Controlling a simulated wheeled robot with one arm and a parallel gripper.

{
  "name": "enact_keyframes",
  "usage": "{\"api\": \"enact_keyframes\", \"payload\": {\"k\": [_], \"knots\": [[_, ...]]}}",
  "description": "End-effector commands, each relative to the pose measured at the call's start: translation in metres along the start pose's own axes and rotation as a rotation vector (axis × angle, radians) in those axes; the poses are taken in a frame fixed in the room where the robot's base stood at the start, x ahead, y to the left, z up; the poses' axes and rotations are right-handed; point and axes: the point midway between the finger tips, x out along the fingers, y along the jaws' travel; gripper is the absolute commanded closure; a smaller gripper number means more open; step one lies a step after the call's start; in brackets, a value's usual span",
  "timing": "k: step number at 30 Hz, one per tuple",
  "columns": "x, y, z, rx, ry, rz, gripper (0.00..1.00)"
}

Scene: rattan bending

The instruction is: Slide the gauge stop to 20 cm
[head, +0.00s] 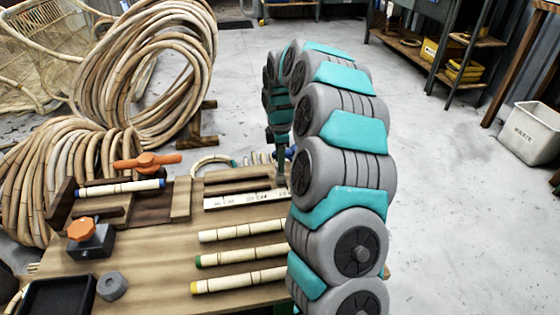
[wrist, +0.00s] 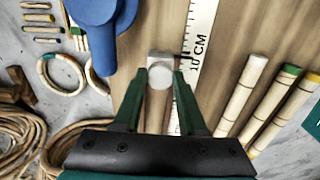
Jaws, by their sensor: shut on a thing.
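The gauge stop (wrist: 161,70), a small pale block with a round knob, is between the fingertips of my gripper (wrist: 161,76) in the wrist view. The fingers are shut on it. It sits beside the white scale (wrist: 207,18), level with the printed "10 CM". No 20 cm mark can be read. In the head view my gripper (head: 281,172) is at the right end of the white scale (head: 240,200), partly behind my arm, and the stop cannot be made out there.
Several rattan pieces (head: 240,232) lie on the wooden bench (head: 150,262) near the scale. A blue object (wrist: 95,30) stands close to my left finger in the wrist view. A clamp with an orange knob (head: 82,230) and rattan coils (head: 145,70) are at left.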

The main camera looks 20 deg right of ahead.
Motion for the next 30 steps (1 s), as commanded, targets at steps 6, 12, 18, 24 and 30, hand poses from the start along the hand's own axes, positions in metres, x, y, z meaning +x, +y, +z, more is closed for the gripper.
{"api": "enact_keyframes", "payload": {"k": [6, 12, 18, 24, 30], "knots": [[0.0, -0.0003, -0.0001, 0.0, 0.0, -0.001, 1.0], [0.0, -0.0004, 0.0, 0.0, 0.0, -0.001, 1.0], [0.0001, -0.0005, -0.0001, 0.0, 0.0, -0.002, 1.0], [0.0, -0.0006, -0.0001, 0.0, 0.0, -0.002, 1.0], [0.0001, -0.0006, -0.0001, 0.0, 0.0, -0.002, 1.0]]}}
